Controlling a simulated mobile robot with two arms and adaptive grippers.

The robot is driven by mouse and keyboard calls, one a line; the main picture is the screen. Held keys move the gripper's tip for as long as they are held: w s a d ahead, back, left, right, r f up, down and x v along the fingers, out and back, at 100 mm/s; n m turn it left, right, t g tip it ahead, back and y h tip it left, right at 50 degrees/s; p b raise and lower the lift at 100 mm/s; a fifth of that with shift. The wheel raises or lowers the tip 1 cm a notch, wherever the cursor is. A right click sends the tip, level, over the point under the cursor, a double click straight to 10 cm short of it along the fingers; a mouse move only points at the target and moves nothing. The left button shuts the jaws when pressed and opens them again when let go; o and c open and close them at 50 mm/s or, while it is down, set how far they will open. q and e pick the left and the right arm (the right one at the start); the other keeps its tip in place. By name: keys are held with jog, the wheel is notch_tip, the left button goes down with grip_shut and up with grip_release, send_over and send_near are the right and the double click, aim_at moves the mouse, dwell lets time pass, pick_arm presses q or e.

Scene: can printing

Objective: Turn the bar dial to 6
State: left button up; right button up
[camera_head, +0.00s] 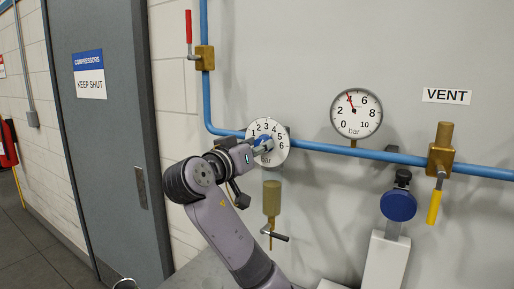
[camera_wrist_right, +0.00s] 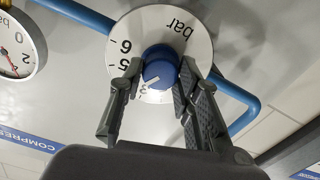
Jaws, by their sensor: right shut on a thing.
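The bar dial (camera_head: 268,131) is a round white plate numbered 1 to 6 on the blue pipe, with a blue knob (camera_wrist_right: 160,70) at its centre. My right gripper (camera_head: 262,147) is at the dial in the head view. In the right wrist view its two fingers (camera_wrist_right: 159,74) are shut on the knob from both sides. That view shows the dial upside down. The knob's white pointer line points down-left there, roughly toward the 3; the exact setting is hard to tell. A finger hides part of the scale. My left gripper is not in view.
A pressure gauge (camera_head: 356,114) right of the dial has its red needle near 4. A red-handled valve (camera_head: 204,57) is above left, a yellow-handled vent valve (camera_head: 440,160) at right. A brass fitting (camera_head: 272,198) with a dark lever hangs below the dial. A grey door (camera_head: 105,140) is at left.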

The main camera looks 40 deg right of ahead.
jog(key=c, duration=0.4)
jog(key=shift+m+b, duration=6)
jog(key=shift+b, duration=0.3)
jog(key=o, duration=1.2)
jog(key=shift+c, duration=0.2)
jog(key=shift+a, duration=0.15)
